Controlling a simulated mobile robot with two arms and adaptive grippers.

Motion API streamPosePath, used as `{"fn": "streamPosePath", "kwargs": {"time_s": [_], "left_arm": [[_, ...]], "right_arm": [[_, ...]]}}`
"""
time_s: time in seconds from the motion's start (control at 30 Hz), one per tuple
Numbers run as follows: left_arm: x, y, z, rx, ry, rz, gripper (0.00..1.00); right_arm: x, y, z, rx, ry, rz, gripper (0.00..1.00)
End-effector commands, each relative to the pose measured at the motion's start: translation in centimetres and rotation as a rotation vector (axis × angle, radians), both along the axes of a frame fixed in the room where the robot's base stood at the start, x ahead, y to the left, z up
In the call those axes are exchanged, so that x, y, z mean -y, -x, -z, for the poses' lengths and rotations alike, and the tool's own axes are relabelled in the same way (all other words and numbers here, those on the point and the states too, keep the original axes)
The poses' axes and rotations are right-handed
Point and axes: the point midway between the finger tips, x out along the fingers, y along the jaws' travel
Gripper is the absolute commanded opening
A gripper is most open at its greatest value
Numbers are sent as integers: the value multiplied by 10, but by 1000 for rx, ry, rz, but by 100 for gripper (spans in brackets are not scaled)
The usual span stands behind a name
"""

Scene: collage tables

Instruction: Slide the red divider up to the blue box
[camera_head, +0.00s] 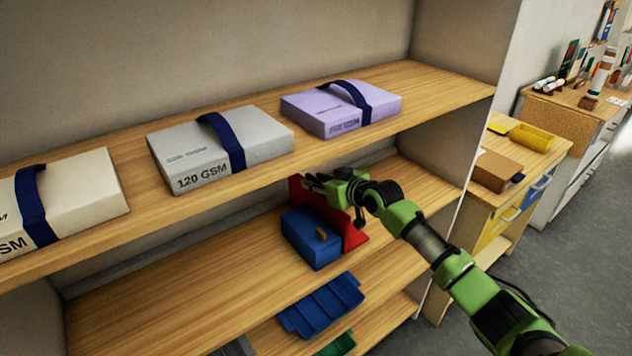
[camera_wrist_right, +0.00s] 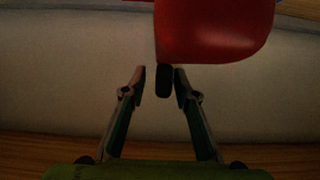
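The red divider (camera_head: 354,238) stands upright on the middle shelf, with a flat foot at its base. It also shows at the top of the right wrist view (camera_wrist_right: 215,30). I cannot tell whether the two touch. My right gripper (camera_head: 312,183) is at the upper part of the divider, under the top shelf, and hides some of it. My left gripper is out of view.
The top shelf (camera_head: 120,160) overhangs close above my right gripper and holds several strapped paper packs. The middle shelf is bare left of the blue box. A blue ridged item (camera_head: 322,305) lies below. The shelf's side wall (camera_head: 455,150) is to the right.

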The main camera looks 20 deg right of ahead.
Motion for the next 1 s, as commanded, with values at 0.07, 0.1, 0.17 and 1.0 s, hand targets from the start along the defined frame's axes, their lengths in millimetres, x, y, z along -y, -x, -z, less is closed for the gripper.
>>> {"fn": "streamPosePath", "kwargs": {"time_s": [0.07, 0.1, 0.17, 1.0], "left_arm": [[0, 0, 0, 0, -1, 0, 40], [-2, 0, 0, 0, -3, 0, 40], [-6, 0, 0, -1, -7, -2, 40], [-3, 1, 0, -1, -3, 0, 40]], "right_arm": [[0, 0, 0, 1, 0, 0, 28], [0, 0, -1, 1, 0, 0, 28], [0, 0, -1, 1, 0, 0, 28], [37, 98, -42, 0, 2, 1, 28]]}}
